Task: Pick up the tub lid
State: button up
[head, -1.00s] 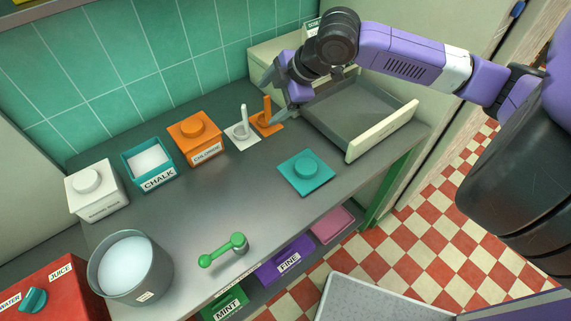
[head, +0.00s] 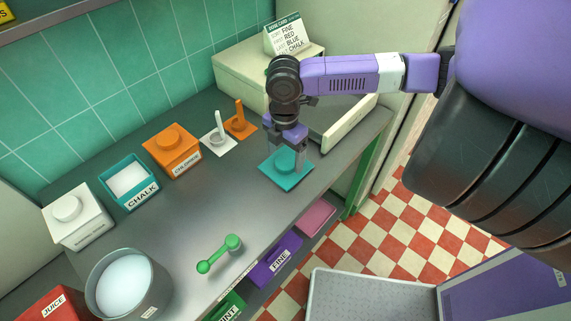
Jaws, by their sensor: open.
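The tub lid (head: 270,172) is a flat teal square with a round knob, lying on the grey counter near its front edge. My gripper (head: 286,160) points down right over the lid, its two fingers open on either side of the knob. Whether the fingers touch the knob or the lid cannot be told. The open teal chalk tub (head: 143,200) stands further left on the counter, filled with white powder.
An orange chloride tub (head: 185,165) and a white lidded tub (head: 90,230) stand along the wall. A green scoop-like tool (head: 217,255) and a grey pot (head: 160,285) are nearer the front.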

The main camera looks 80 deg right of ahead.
aim_at(286, 165)
jog(key=shift+f, duration=1.25)
jog(key=c, duration=1.5)
jog(key=shift+r, duration=0.1)
